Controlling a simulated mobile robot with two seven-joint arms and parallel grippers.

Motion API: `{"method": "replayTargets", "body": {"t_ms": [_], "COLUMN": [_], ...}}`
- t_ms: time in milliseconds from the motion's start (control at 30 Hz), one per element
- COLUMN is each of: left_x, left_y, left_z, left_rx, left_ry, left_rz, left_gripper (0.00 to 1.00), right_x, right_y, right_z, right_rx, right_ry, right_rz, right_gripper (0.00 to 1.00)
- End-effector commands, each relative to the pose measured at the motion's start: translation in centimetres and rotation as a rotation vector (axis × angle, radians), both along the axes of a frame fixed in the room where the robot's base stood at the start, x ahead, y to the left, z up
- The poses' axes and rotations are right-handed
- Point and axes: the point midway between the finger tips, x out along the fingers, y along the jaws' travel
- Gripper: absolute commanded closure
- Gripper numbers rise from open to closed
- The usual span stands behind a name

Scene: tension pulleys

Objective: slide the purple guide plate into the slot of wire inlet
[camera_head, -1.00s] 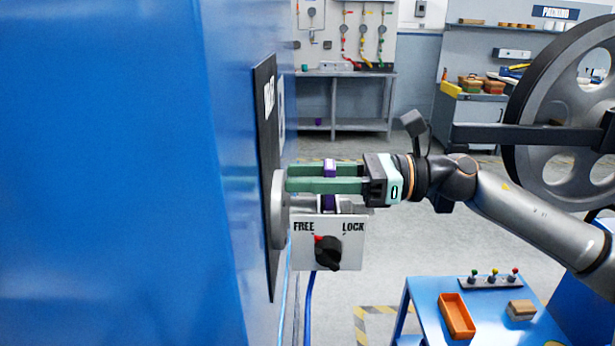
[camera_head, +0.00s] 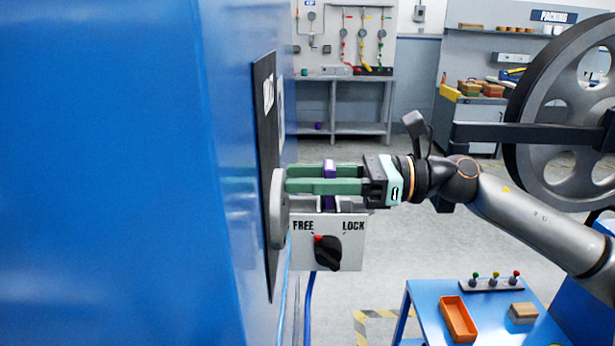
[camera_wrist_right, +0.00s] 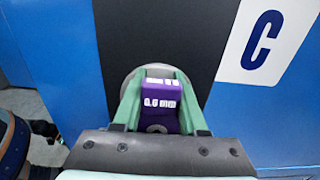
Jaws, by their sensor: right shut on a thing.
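My right gripper (camera_head: 288,179) reaches in from the right, its green fingers shut on the purple guide plate (camera_head: 329,203). In the right wrist view the plate (camera_wrist_right: 162,106) sits between both fingers and reads 0.6 mm. Its lower end is just above or at the top of the white FREE/LOCK box (camera_head: 302,256); I cannot tell whether it is in a slot. My left gripper is not in view.
A large blue cabinet wall (camera_head: 100,170) fills the left, carrying the black panel (camera_head: 264,110). A black knob (camera_head: 327,253) is on the box. A blue table (camera_head: 425,310) with an orange tray (camera_head: 458,319) stands lower right, a big wheel (camera_head: 530,100) upper right.

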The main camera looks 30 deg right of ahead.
Motion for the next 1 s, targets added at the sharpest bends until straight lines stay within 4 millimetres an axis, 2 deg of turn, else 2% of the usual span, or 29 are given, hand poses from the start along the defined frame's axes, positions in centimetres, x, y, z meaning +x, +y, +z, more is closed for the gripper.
{"method": "replayTargets", "body": {"t_ms": [33, 533, 1000], "left_x": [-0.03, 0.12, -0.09], "left_y": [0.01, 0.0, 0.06], "left_z": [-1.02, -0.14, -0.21], "left_rx": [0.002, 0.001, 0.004], "left_ry": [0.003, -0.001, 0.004], "left_rz": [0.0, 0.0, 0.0], "left_gripper": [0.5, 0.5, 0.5], "right_x": [-0.01, 0.04, 0.07], "right_y": [0.03, 0.21, 0.19], "right_z": [-0.5, 0.06, 0.33], "right_rx": [0.0, -0.003, 0.0], "right_ry": [0.001, 0.009, 0.005], "right_rz": [0.001, 0.005, 0.003], "right_gripper": [1.0, 1.0, 1.0]}}
